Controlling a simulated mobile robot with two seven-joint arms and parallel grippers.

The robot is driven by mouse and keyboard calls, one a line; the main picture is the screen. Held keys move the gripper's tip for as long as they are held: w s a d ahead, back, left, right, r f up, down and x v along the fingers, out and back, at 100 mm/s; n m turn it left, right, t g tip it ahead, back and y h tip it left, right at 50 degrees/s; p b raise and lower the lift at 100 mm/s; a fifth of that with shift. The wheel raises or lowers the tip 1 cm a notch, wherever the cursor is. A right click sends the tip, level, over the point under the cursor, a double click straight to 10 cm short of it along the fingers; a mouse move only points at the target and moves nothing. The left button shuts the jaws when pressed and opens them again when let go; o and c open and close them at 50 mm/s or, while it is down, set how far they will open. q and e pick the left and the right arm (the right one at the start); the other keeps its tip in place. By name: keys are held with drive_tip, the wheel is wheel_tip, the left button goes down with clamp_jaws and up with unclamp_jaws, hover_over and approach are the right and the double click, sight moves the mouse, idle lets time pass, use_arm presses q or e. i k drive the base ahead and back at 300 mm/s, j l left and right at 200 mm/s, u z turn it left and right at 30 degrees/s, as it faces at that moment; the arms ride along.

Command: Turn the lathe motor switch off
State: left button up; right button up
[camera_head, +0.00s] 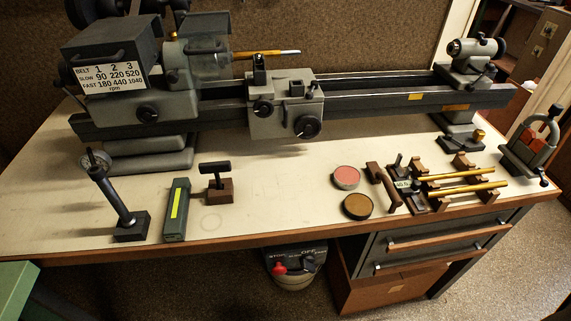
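The grey lathe (290,100) lies along the back of the bench, with a black headstock box and a belt speed chart (110,77) at left. Several dark round knobs are on its front. Under the bench's front edge is a dark panel (296,258) with small lettering that seems to include "OFF". A red knob (279,267) is on its left and a small dark part sits beside it. This may be the motor switch; its position is too small to tell. Neither of my grippers is in view.
The bench top (270,200) holds a dial gauge on a stand (118,200), a dark block with a yellow stripe (176,208), two round tins (347,177) and a rack of brass rods (455,187). Drawers (435,240) stand right of the panel.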

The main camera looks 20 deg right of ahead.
sight(307, 263)
drive_tip(key=l+z, duration=0.1)
drive_tip(key=z, duration=0.8)
